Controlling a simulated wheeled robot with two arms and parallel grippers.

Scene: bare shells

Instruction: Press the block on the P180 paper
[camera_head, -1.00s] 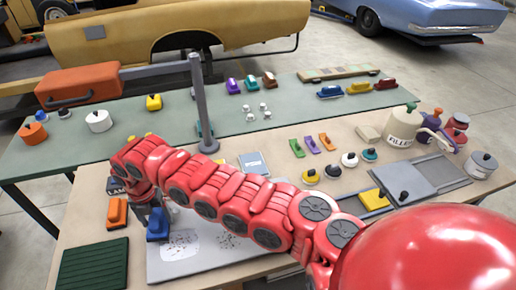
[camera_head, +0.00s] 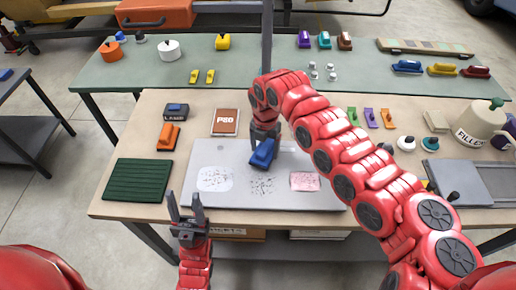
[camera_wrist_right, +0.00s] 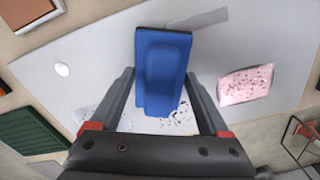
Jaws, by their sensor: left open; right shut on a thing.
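My right gripper (camera_head: 264,138) is shut on a blue block (camera_head: 263,154) over the grey board (camera_head: 325,198). The block also shows between the fingers in the right wrist view (camera_wrist_right: 164,68); I cannot tell whether it touches the board. A brown-red sheet (camera_head: 225,122) behind the board's left part bears white lettering that looks like "P80". I cannot make out a sheet marked P180; my right arm hides part of the table.
The board bears two speckled pale patches and a pink patch (camera_head: 305,181). A green ribbed mat (camera_head: 140,180), an orange block (camera_head: 168,137) and a dark block with a blue top (camera_head: 176,110) stand left. A filler pot (camera_head: 477,122) stands right.

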